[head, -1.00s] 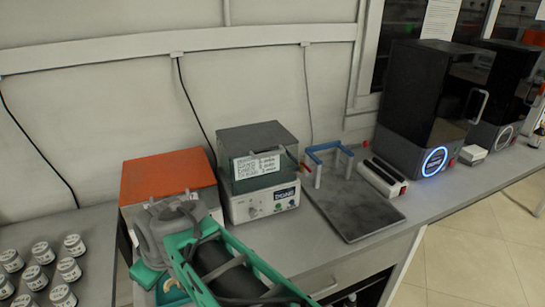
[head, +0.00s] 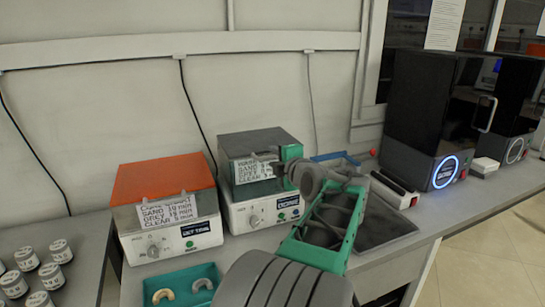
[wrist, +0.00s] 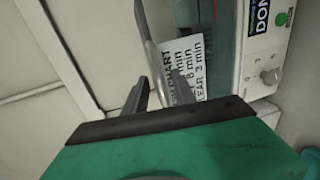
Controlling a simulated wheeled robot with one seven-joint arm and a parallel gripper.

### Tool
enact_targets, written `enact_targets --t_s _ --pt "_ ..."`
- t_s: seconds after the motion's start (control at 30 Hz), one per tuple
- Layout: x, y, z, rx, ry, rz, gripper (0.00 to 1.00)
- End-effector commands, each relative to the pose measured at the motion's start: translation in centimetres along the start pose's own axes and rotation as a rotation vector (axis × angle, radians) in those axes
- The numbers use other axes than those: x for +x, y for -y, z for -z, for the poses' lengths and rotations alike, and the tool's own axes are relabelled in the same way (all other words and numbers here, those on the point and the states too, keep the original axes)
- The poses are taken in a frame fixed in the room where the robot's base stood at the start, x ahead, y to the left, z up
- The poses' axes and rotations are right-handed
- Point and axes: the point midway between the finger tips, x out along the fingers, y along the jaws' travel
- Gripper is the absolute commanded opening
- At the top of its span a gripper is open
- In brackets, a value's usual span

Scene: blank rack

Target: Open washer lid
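The washer's front panel (wrist: 262,50) is at the right there.
An orange-lidded machine (head: 165,180) stands left of the washer. A green tray (head: 182,285) with curved pieces lies in front of it. A dark flat tray (head: 385,225) and a power strip (head: 393,190) are to the right, then black machines (head: 425,100). Jars (head: 50,272) stand at left.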

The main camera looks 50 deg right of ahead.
Motion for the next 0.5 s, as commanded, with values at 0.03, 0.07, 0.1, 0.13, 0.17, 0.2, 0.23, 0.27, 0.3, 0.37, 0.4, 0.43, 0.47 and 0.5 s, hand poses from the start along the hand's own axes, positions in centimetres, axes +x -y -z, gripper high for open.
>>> enact_targets --t_s 0.03,0.07,0.1,0.13,0.17,0.2,0.23,0.27,0.3,0.37,0.4,0.43,0.47,0.5 --pt "0.8 -0.1 0.1 0.001 -0.004 0.0 0.32" --pt "1.2 -0.1 0.0 0.001 -0.002 0.0 0.32" --pt "1.6 -0.1 0.1 0.001 -0.002 0.0 0.32" --pt "1.9 -0.1 0.1 0.001 -0.002 0.0 0.32" --pt "2.0 -0.1 0.1 0.001 -0.001 0.0 0.32" --pt "2.2 0.0 0.0 0.001 0.0 0.0 0.32" --pt "2.2 0.0 0.0 0.001 0.001 0.001 0.32" --pt "2.2 0.0 0.0 0.001 0.001 0.001 0.32" --pt "2.2 0.0 0.0 0.001 0.001 0.001 0.32" --pt "2.2 0.0 0.0 0.001 0.001 0.001 0.32" --pt "2.2 0.0 0.0 0.001 0.001 0.001 0.32" --pt "2.2 0.0 0.0 0.002 0.001 0.001 0.29" --pt "2.2 0.0 0.0 0.001 0.001 0.001 0.27" --pt "2.2 0.0 0.0 0.001 0.001 0.001 0.24"
